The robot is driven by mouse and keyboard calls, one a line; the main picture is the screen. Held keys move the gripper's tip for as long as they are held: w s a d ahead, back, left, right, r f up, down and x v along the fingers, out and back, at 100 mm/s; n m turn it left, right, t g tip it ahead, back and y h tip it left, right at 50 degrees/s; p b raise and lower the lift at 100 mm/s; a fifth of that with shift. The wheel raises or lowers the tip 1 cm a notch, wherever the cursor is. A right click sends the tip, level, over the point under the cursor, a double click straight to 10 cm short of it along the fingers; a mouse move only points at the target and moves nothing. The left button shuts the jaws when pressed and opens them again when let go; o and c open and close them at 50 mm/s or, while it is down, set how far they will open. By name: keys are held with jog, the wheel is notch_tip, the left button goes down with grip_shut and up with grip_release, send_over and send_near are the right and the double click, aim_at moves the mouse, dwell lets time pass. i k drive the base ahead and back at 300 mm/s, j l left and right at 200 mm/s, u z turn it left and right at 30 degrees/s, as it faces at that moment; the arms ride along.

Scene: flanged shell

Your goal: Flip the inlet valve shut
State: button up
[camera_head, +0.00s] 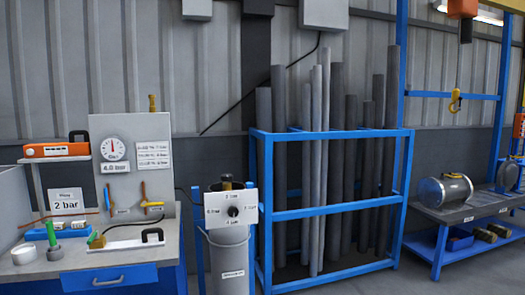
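A grey test panel (158,185) stands on the bench at the left, with two small valve handles low on it. The right handle (152,204) is yellow-orange and lies about level, beside a short upright orange piece (143,190). Small labels sit near both, too small to read, so I cannot tell which is the inlet valve. A round gauge (113,149) above them has a near-upright needle and a plate reading about 4.0 bar. My gripper is not in view.
A metal shell (445,190) lies far right.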

aim_at(108, 206)
jog(key=u, duration=1.4)
